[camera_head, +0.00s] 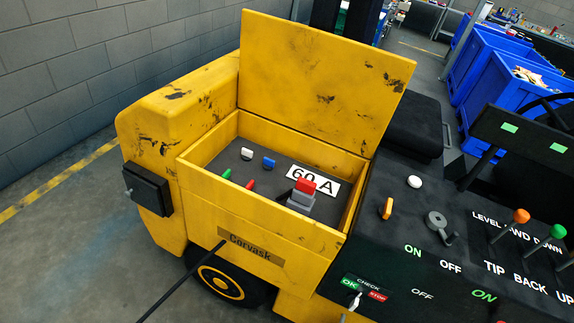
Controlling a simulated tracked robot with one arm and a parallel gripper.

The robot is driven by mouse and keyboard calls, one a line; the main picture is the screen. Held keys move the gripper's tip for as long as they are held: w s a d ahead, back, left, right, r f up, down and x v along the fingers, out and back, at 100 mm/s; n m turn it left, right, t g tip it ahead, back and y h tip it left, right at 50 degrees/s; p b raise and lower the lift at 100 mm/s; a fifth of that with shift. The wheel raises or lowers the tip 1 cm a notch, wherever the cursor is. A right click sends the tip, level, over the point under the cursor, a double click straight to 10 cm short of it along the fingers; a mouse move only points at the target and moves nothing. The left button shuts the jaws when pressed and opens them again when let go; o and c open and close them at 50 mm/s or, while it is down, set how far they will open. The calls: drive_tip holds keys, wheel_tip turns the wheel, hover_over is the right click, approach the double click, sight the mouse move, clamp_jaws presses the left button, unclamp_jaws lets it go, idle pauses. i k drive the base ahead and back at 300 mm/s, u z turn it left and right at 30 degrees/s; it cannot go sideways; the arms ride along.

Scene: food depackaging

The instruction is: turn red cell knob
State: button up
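A small red knob (250,184) sits on the dark panel inside the open yellow box (262,222), at the near side of the panel. A white knob (247,153), a blue knob (269,162) and a green knob (227,174) are around it. To its right stands a larger grey block with a red top (305,186), beside a white "60 A" label (328,185). I cannot make out my gripper in this view. A thin dark rod (182,281) slants up from the bottom edge to the box front; I cannot tell what it belongs to.
The yellow lid (322,82) stands open behind the box. A black control panel (415,270) with levers, an orange switch (387,208) and a check switch (355,300) lies to the right. Blue bins (515,95) stand at the back right. Open floor lies at left.

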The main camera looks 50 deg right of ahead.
sight(250, 187)
drive_tip(key=z, duration=0.5)
drive_tip(key=i, duration=0.9)
drive_tip(key=z, duration=0.5)
drive_tip(key=k, duration=0.85)
drive_tip(key=z, duration=0.2)
drive_tip(key=i, duration=0.85)
drive_tip(key=u, duration=0.1)
